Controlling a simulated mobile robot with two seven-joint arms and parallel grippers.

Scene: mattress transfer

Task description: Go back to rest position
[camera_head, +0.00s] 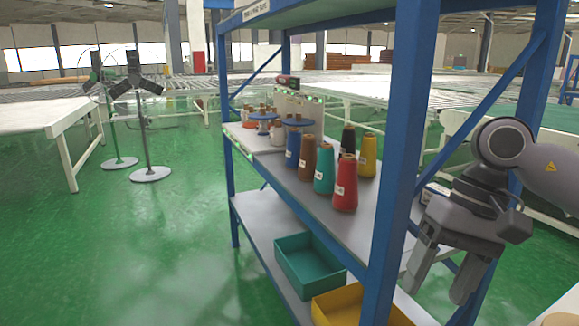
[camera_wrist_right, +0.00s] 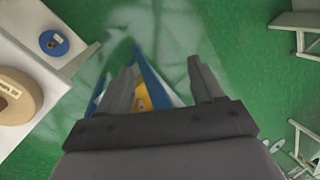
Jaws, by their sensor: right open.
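My right gripper (camera_head: 440,272) hangs at the right side of the head view, fingers pointing down, in front of the blue shelf rack's right part. It is open and empty. In the right wrist view its two fingers (camera_wrist_right: 168,88) stand apart, with green floor and a piece of the rack with something yellow seen between them. My left gripper is not in view.
The blue rack (camera_head: 397,150) holds several thread cones, including a red one (camera_head: 345,185), on its upper shelf. A teal bin (camera_head: 308,262) and a yellow bin (camera_head: 350,308) sit below. Fans (camera_head: 135,90) and a white table (camera_head: 40,115) stand left. Green floor (camera_head: 130,240) is clear.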

